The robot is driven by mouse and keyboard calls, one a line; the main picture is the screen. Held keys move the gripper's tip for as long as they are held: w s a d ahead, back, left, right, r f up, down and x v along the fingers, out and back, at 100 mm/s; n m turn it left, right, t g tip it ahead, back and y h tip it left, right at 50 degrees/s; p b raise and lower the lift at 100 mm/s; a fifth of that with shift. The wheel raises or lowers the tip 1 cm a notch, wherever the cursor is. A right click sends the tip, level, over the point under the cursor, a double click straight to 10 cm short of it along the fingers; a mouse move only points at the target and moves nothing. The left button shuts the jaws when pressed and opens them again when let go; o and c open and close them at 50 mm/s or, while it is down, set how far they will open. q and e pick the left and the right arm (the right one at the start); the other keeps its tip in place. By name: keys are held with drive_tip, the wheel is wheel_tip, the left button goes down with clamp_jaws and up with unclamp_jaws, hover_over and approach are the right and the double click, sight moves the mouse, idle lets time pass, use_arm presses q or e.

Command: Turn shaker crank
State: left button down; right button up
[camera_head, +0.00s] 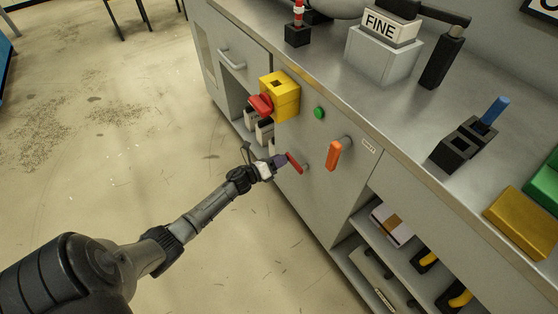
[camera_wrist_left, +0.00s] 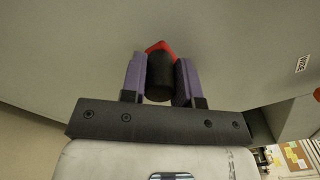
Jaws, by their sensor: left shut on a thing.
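A red crank arm (camera_head: 295,164) sits on the grey cabinet front, and its red end (camera_wrist_left: 162,47) shows in the left wrist view beyond the fingers. My left gripper (camera_head: 281,160) is at the crank's left end. In the left wrist view its purple fingers (camera_wrist_left: 160,65) are shut around a black cylindrical grip (camera_wrist_left: 160,84) in front of the red part. In the head view the grip is hidden by the gripper. My right gripper is in neither view.
An orange lever (camera_head: 334,154), a green button (camera_head: 319,113) and a yellow box with a red knob (camera_head: 284,98) stick out from the cabinet near the crank. Open shelves (camera_head: 372,249) lie below right. The floor (camera_head: 110,180) at left is clear.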

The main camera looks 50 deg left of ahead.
use_arm(q)
drive_tip(key=c, duration=0.9)
unclamp_jaws()
drive_tip(key=shift+o, duration=0.2)
drive_tip(key=shift+s+p, duration=0.3)
drive_tip(key=shift+s, duration=0.25)
drive_tip(key=s+a+p, duration=0.1)
drive_tip(key=s+p, duration=0.3)
drive_tip(key=s, duration=0.8)
drive_tip(key=shift+s+a, duration=0.3)
drive_tip(key=shift+s, duration=0.05)
